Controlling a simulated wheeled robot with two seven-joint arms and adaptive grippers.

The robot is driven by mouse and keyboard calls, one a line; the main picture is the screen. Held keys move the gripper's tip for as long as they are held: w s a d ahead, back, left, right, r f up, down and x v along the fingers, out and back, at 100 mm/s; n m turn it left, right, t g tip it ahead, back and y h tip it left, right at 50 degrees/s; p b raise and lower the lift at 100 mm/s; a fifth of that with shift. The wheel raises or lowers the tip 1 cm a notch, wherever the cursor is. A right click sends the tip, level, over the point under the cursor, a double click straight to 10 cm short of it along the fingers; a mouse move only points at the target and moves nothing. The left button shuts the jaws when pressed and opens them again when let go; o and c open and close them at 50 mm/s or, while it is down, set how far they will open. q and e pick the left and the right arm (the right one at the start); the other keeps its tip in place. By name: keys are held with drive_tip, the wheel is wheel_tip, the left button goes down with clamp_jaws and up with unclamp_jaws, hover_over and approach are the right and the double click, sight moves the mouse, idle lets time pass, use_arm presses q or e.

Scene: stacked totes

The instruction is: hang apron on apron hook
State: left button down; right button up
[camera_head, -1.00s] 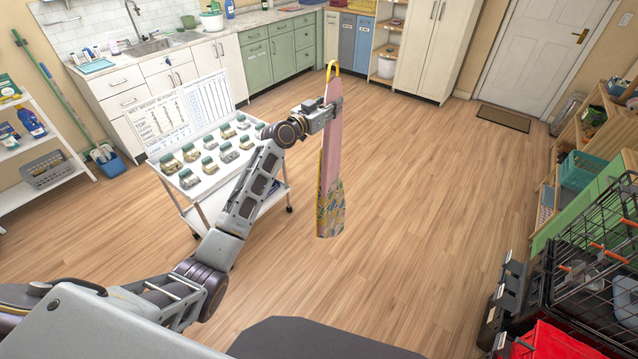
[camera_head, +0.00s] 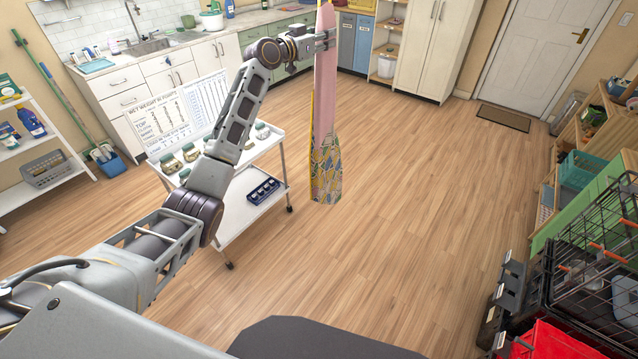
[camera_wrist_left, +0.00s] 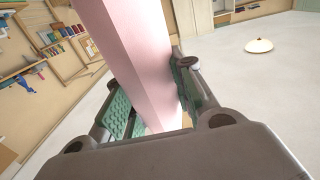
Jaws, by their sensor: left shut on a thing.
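My left gripper (camera_head: 328,40) is shut on the apron (camera_head: 326,95), high in front of the kitchen units. The apron is pink above with a yellow and blue-grey patterned lower part, and it hangs down long and narrow in the head view. In the left wrist view the pink apron (camera_wrist_left: 140,60) passes between the two finger pads. I cannot make out an apron hook in either view. My right gripper is not in view.
A white cart (camera_head: 240,205) with jars and a chart board stands left of the apron, behind my left arm. A black wire crate (camera_head: 595,265) and a red bin (camera_head: 550,340) are at the lower right. The wooden floor (camera_head: 420,200) in the middle is clear.

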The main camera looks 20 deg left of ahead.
use_arm(q)
drive_tip(key=s+a+r, duration=0.2)
drive_tip(key=a+r, duration=0.2)
drive_tip(key=r, duration=0.8)
drive_tip(key=s+a+r+y, duration=0.1)
drive_tip(key=a+r, duration=0.4)
drive_tip(key=r, duration=0.8)
drive_tip(key=s+a+r+n, duration=0.1)
drive_tip(key=s+a+r, duration=0.3)
drive_tip(key=r, duration=0.8)
drive_tip(key=shift+a+r+t+p, duration=0.3)
drive_tip(key=shift+a, duration=0.35)
drive_tip(key=shift+s, duration=0.1)
drive_tip(key=s+d, duration=0.2)
drive_tip(key=d, duration=0.5)
drive_tip(key=s+d+p, duration=0.1)
drive_tip(key=s+d, duration=0.2)
drive_tip(key=d, duration=0.4)
drive_tip(key=shift+d, duration=0.1)
